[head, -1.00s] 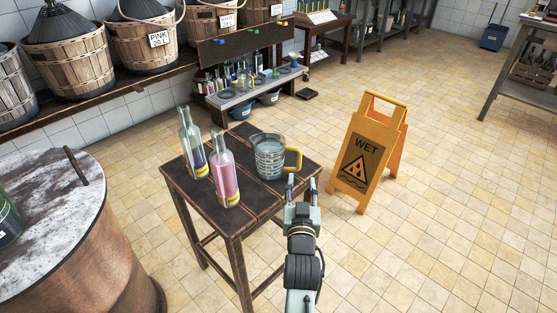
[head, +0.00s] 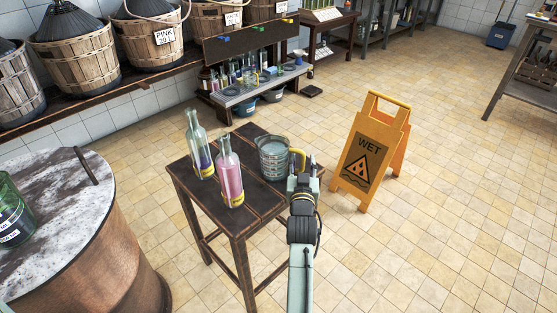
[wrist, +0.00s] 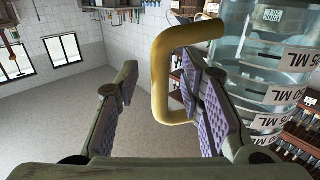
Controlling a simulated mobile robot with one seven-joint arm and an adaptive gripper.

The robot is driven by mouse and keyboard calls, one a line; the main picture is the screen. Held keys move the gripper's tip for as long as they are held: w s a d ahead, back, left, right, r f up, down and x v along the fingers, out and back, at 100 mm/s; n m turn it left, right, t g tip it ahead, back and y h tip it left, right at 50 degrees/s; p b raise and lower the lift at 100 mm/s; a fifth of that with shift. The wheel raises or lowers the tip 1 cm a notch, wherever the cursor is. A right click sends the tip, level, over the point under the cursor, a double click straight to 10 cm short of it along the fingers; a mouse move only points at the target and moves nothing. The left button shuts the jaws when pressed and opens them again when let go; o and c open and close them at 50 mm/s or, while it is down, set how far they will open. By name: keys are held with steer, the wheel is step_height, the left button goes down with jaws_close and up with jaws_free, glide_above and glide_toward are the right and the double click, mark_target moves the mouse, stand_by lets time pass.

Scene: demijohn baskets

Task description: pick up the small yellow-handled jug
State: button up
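The small jug (head: 273,158) is clear, with measuring marks, and stands upright on a dark wooden stool (head: 262,200). Its yellow handle (head: 298,156) points right, towards my gripper (head: 304,182). In the wrist view my gripper (wrist: 160,95) is open. The upright bar of the handle (wrist: 159,80) lies between the two fingers, nearer the right one. The right finger overlaps the handle's opening, between the bar and the jug body (wrist: 262,75). I see no clear contact. In the head view the fingertips partly hide the handle's lower part.
A yellow wet-floor sign (head: 368,155) stands close on the right. A marble-topped barrel (head: 75,215) is at left.

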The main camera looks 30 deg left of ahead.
steer(key=shift+c, duration=0.2)
jaws_close()
stand_by(0.5)
steer(key=shift+r, duration=0.15)
stand_by(0.3)
